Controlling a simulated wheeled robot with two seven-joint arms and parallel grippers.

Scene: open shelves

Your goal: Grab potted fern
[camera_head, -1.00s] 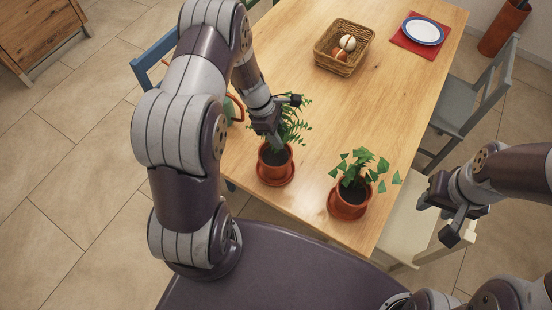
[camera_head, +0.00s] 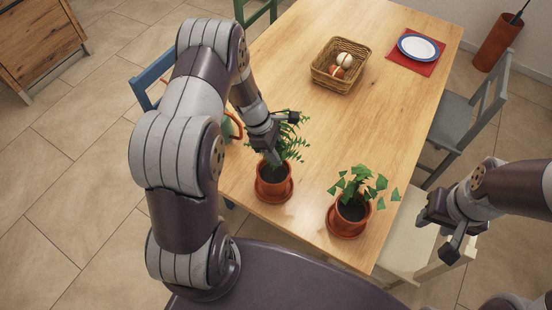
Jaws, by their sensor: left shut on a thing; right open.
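The potted fern (camera_head: 273,186), with feathery leaves in a terracotta pot, stands upright on its saucer near the front left of the wooden table (camera_head: 345,125). My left gripper (camera_head: 276,150) reaches down into its leaves, with its jaws just above the pot's rim. It is shut on the fern; leaves partly hide the contact. My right gripper (camera_head: 440,230) is open and empty, off the table's right edge, above a pale chair.
A second potted plant (camera_head: 349,214) with broad leaves stands just right of the fern. A wicker basket (camera_head: 324,78) and a plate (camera_head: 418,47) on a red mat lie further back. A green item with an orange handle (camera_head: 236,128) is partly behind my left arm.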

